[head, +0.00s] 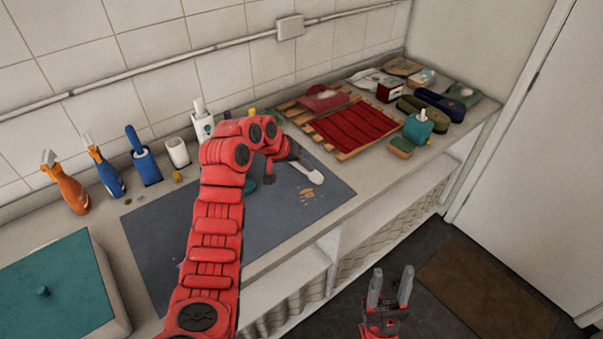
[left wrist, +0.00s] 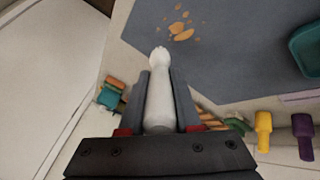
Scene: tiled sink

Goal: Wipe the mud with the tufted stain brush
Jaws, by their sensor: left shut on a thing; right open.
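My left gripper (left wrist: 158,105) is shut on a white brush (left wrist: 158,95), held by its handle between the two fingers. In the head view the white brush (head: 312,174) sticks out to the right of my red left arm, over the dark grey mat (head: 260,215). The mud (head: 307,194) is a patch of small orange-brown spots on the mat, just below the brush tip. In the left wrist view the mud (left wrist: 181,28) lies just beyond the brush tip. I cannot tell whether the brush touches the mat. My right gripper (head: 391,282) is open and empty, in front of the counter.
Orange (head: 67,187) and blue (head: 104,170) spray bottles stand along the tiled wall. A teal-lidded box (head: 45,290) is at the left. A red cloth on a wooden rack (head: 350,125), a teal dispenser (head: 418,127) and a sponge (head: 401,148) are at the right.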

